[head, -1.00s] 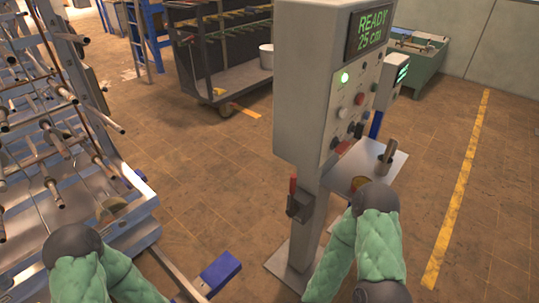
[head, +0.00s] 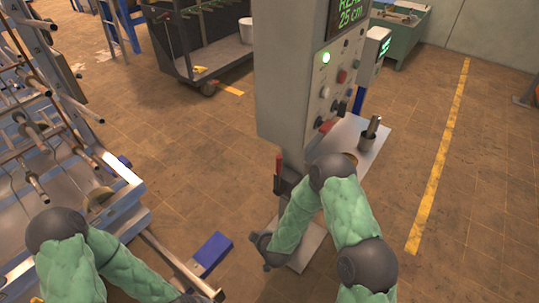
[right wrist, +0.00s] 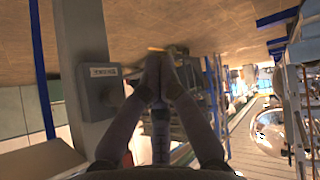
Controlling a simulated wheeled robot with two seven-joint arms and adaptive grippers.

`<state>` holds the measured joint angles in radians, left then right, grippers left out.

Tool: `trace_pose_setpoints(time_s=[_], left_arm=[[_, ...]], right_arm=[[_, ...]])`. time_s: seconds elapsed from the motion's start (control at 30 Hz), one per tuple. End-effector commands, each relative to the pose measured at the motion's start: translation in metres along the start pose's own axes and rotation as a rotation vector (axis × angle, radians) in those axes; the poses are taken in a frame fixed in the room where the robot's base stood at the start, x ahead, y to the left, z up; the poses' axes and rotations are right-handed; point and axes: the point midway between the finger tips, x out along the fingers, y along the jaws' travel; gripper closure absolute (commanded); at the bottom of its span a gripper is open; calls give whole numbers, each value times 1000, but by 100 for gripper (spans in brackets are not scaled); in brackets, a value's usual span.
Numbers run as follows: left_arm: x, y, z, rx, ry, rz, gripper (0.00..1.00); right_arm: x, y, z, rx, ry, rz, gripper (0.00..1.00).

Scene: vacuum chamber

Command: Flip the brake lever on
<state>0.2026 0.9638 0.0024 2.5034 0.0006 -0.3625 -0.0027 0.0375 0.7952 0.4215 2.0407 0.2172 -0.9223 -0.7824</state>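The brake lever (head: 278,172) has a red handle that stands upright on the left side of the grey control column (head: 285,95). Its grey bracket (head: 284,188) is partly hidden by my right arm. My right gripper (head: 268,260) is low, below the lever and apart from it, in front of the column's foot. In the right wrist view the right gripper (right wrist: 160,72) has its fingertips together, with nothing visible between them. A labelled grey box (right wrist: 104,92) on a post is left of the fingers there. My left gripper is outside the head view; only its arm shows.
A metal rack (head: 60,150) with rods stands at the left. A blue-ended floor bar (head: 212,252) lies between rack and column.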

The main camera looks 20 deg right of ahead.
Motion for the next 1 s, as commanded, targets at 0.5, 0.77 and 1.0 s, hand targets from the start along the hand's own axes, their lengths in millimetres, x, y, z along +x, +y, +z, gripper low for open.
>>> trace_pose_setpoints(time_s=[0.5,0.77,1.0], left_arm=[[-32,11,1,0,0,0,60],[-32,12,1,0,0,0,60],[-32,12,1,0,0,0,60]], right_arm=[[-74,92,-204,-770,263,899,100],[-88,96,-215,-824,239,993,100],[-87,97,-215,-823,240,991,100]])
